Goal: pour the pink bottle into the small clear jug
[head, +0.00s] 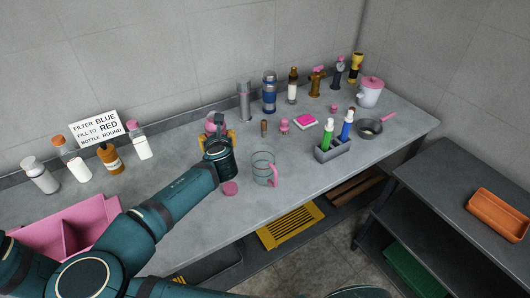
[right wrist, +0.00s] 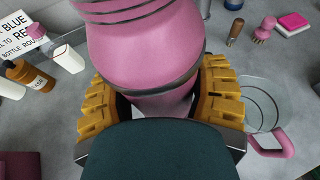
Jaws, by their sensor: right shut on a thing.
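The pink bottle (right wrist: 145,45) fills the upper middle of the right wrist view, with dark bands around it. My right gripper (right wrist: 158,98) has its yellow fingers shut around the bottle's narrower part. In the head view the bottle (head: 212,124) shows only partly behind the wrist, so I cannot tell its tilt or whether it touches the counter. The small clear jug (head: 263,166) with a pink handle stands upright on the counter, just right of my right gripper (head: 218,140), and looks empty. It also shows at the right of the right wrist view (right wrist: 258,103). My left gripper is not in view.
A round pink lid (head: 230,188) lies left of the jug, near the front edge. A grey caddy (head: 333,150) with green and blue bottles stands to the right. Several bottles and a sign (head: 96,129) stand at the left, behind a pink divided bin (head: 70,230).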

